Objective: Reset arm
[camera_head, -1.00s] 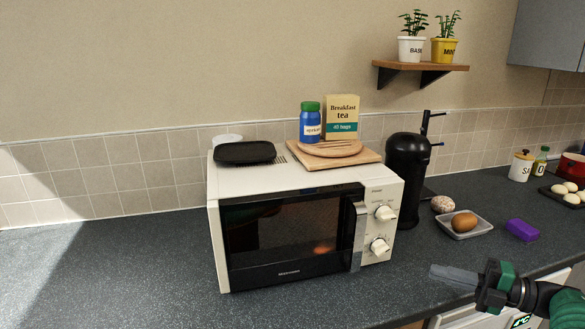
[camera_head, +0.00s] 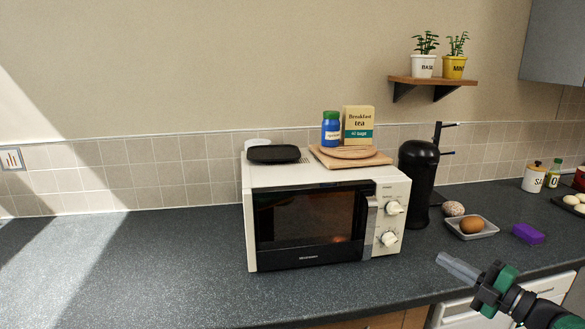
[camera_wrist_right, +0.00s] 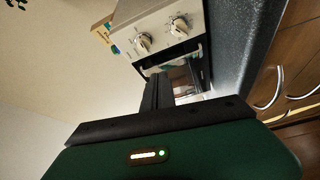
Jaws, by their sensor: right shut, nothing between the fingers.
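My right gripper (camera_head: 458,268) comes in from the lower right in the head view. Its fingers are shut with nothing between them, above the front edge of the counter and right of the microwave. In the right wrist view the shut fingers (camera_wrist_right: 158,92) point towards the microwave (camera_wrist_right: 160,22) and its two knobs. The microwave (camera_head: 255,210) stands on the counter in the head view, with its door closed and a warm glow low behind the glass. My left gripper is not in view.
A black tray (camera_head: 273,154), wooden boards (camera_head: 380,159), a blue jar (camera_head: 331,130) and a tea box (camera_head: 358,125) sit on the microwave. Right of it are a black machine (camera_head: 416,180), a dish (camera_head: 488,229) with a brown egg, and a purple block (camera_head: 528,233). The left counter (camera_head: 130,265) is clear.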

